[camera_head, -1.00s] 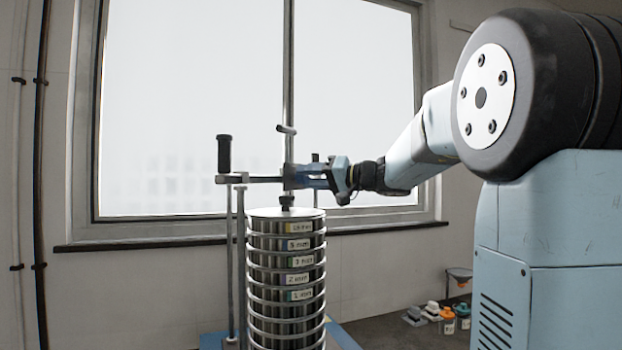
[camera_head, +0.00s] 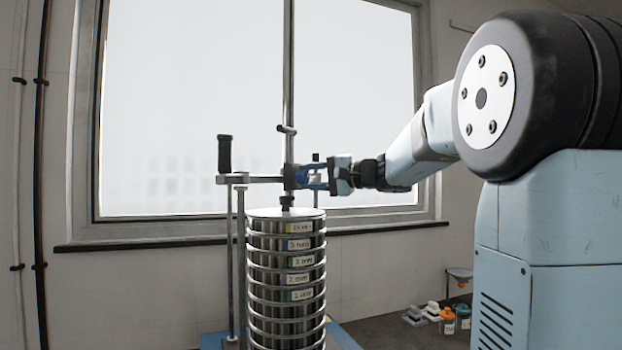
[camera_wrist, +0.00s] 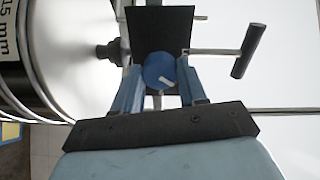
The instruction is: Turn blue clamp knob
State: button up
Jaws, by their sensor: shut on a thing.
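The blue clamp knob (camera_wrist: 159,70), round with a small white mark on its face, sits between my two blue fingers in the wrist view. My gripper (camera_wrist: 161,76) is shut on the knob, with one finger on each side of it. In the head view the knob (camera_head: 303,176) shows on the right side of the clamp block (camera_head: 290,177), and my gripper (camera_head: 316,178) reaches it from the right. The clamp block is on the upright rod (camera_head: 288,90), above the sieve stack. The inner finger surfaces are partly hidden.
A stack of labelled sieves (camera_head: 286,270) stands below the clamp. A crossbar with a black upright handle (camera_head: 224,153) extends left from the block. A window (camera_head: 190,100) is behind. Several bottles and small items (camera_head: 447,320) lie low at the right.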

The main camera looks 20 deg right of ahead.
jog(key=m, duration=0.5)
jog(key=shift+f, duration=0.2)
jog(key=m, duration=0.5)
jog(key=shift+g+y, duration=0.3)
jog(key=shift+g, duration=0.1)
jog(key=shift+f+m, duration=0.1)
jog(key=shift+m, duration=0.3)
jog(key=o, duration=0.8)
jog(key=shift+w, duration=0.15)
jog(key=shift+o, duration=1.3)
jog(key=shift+d+r, duration=0.1)
jog(key=shift+r, duration=0.1)
jog(key=v, duration=1.3)
jog(key=shift+s+d, duration=0.2)
jog(key=shift+s, duration=0.15)
